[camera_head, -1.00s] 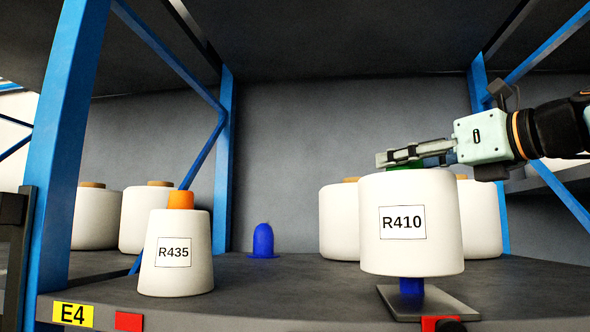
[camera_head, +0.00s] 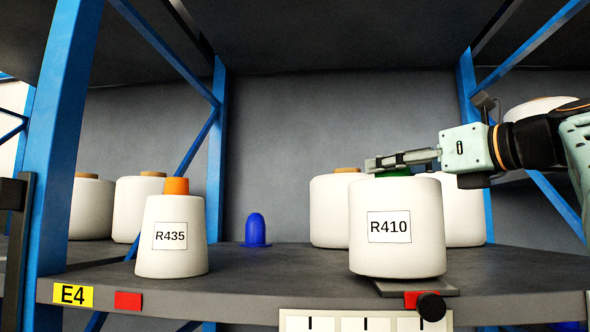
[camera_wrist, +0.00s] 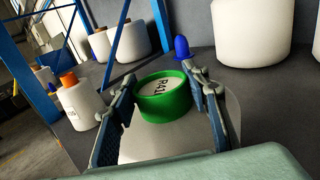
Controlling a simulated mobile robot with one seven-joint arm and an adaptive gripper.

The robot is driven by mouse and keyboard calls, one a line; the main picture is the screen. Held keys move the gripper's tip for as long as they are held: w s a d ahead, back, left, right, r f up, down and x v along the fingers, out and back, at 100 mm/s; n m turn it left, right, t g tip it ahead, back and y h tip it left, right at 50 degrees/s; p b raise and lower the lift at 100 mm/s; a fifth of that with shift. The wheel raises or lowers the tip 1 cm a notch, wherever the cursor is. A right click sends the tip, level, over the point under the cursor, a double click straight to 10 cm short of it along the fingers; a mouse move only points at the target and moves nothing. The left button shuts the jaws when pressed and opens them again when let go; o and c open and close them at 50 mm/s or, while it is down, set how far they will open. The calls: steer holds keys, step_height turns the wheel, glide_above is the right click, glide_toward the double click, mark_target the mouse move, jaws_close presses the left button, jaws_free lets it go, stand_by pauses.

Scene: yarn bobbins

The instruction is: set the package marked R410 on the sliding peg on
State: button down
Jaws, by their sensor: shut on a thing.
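The white package marked R410 (camera_head: 392,245) is upright at the front right of the shelf, with a green core (camera_head: 396,174) at its top. My gripper (camera_head: 384,164) reaches in from the right and is shut on the green core. The wrist view shows the green core (camera_wrist: 164,108) between both fingers. The sliding peg's grey plate (camera_head: 448,289) shows just under the package at the shelf edge, with a black knob (camera_head: 431,306) in front. The peg itself is hidden by the package. I cannot tell whether the package bottom touches the plate.
The package marked R435 (camera_head: 170,245), with an orange top, stands on the left. An empty blue peg (camera_head: 255,230) stands behind, between the two. Several white bobbins stand at the back. Blue uprights (camera_head: 68,150) frame the shelf (camera_head: 290,285) on both sides.

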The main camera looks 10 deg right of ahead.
steer(key=shift+a, duration=0.1)
stand_by(0.3)
steer(key=c, duration=1.1)
jaws_free()
steer(key=shift+s, duration=0.15)
steer(key=shift+o, duration=0.4)
steer(key=shift+f, duration=0.3)
steer(key=v, duration=1.2)
steer(key=shift+r, duration=0.25)
